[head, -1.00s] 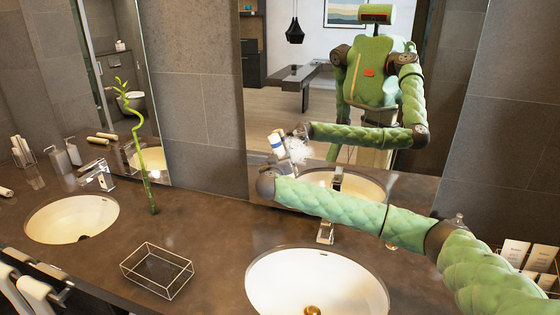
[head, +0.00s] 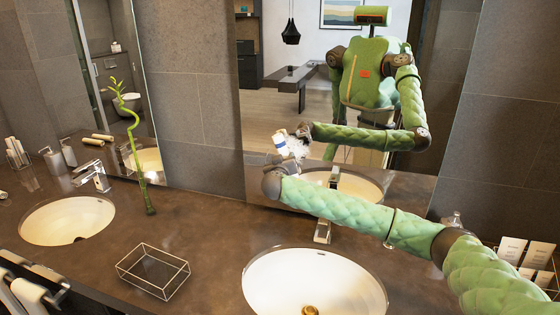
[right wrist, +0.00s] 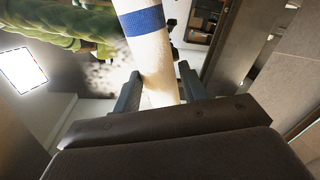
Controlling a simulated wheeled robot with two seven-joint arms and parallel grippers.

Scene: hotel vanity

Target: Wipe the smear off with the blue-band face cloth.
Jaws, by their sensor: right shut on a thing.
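The blue-band face cloth (head: 280,143) is a white roll with a blue stripe, pointing up from my right gripper (head: 274,163) in front of the mirror. In the right wrist view the cloth (right wrist: 147,45) stands between the two fingers of the right gripper (right wrist: 160,90), which is shut on it. The smear (head: 298,148) is a whitish patch on the mirror, just right of the cloth and partly hidden. It looks grey and mottled in the right wrist view (right wrist: 104,76). I cannot tell whether the cloth touches the glass. My left gripper is not in view.
The faucet (head: 322,231) and right basin (head: 314,284) lie below my right arm. A wire basket (head: 153,271) and a bamboo stalk (head: 135,150) stand on the counter to the left. A card rack (head: 520,256) stands at the right. The counter between the basins is mostly clear.

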